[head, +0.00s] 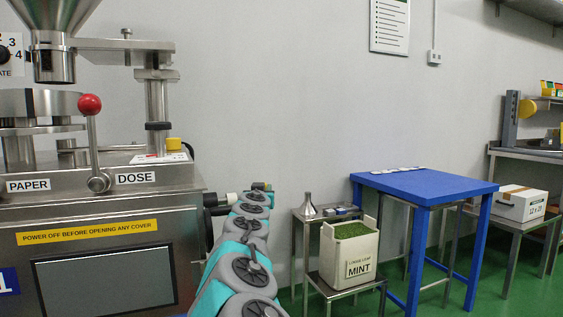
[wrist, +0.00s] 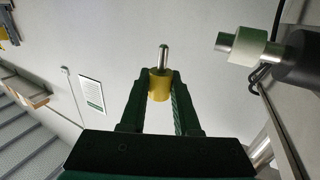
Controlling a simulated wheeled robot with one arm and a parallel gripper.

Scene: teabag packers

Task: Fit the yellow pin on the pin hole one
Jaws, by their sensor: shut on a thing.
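The yellow pin (wrist: 159,86), a yellow cylinder with a bare metal tip, is held between the two dark green fingers of my gripper (wrist: 161,80) in the wrist view. Its metal tip points away from the gripper, and nothing touches it. In the head view my gripper (head: 262,187) is at the far end of my arm, beside the machine's right side; its fingers and the pin are too small or hidden to make out there. I cannot identify pin hole one in either view.
A shaft with a cream collar sticks out from the machine's side (head: 230,198); it also shows at upper right in the wrist view (wrist: 247,47). A yellow knob (head: 173,144) sits on the machine top. A mint bin (head: 349,258) and blue table (head: 425,185) stand at right.

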